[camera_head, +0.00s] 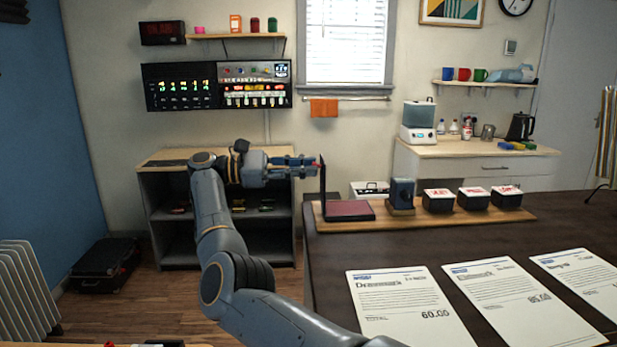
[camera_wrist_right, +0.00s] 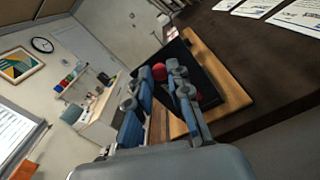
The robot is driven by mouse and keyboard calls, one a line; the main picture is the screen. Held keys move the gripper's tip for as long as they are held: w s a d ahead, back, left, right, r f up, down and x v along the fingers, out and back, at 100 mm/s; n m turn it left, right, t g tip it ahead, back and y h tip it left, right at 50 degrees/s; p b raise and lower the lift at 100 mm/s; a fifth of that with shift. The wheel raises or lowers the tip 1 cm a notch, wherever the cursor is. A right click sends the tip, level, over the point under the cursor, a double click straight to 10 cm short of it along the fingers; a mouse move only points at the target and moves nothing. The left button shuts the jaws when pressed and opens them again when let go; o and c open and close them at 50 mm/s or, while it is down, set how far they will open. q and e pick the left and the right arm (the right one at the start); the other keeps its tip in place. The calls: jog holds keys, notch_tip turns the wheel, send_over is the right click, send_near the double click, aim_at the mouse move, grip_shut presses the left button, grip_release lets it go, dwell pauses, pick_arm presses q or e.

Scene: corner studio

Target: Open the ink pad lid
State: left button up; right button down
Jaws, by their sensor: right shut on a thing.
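The ink pad (camera_head: 349,210) lies on the wooden board at the left end of the dark table, its dark red pad surface exposed. Its thin black lid (camera_head: 324,198) stands about upright at the pad's left edge. My right gripper (camera_head: 312,166) reaches in from the left at the upper part of the lid, its fingers closed on it. In the right wrist view the two fingers (camera_wrist_right: 168,92) are in front of the dark lid (camera_wrist_right: 207,82), with a red knob (camera_wrist_right: 159,72) by the fingertips. The exact grip spot is partly hidden. My left gripper is out of view.
The wooden board (camera_head: 520,214) also holds a dark blue block (camera_head: 402,194) and three black stamp boxes with red-marked tops (camera_head: 438,200). Printed sheets (camera_head: 407,307) lie at the table's front. A shelf unit (camera_head: 165,221) stands behind my right arm.

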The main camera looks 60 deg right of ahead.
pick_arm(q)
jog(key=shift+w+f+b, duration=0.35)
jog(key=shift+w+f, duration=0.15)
pick_arm(e)
jog(key=shift+w+a+f, duration=0.2)
jog(key=shift+w, duration=0.05)
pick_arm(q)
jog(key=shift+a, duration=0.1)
pick_arm(e)
jog(key=c, duration=1.3)
grip_release()
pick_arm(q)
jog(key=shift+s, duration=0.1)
pick_arm(e)
jog(key=shift+o, duration=0.2)
notch_tip(320, 180, up, 10)
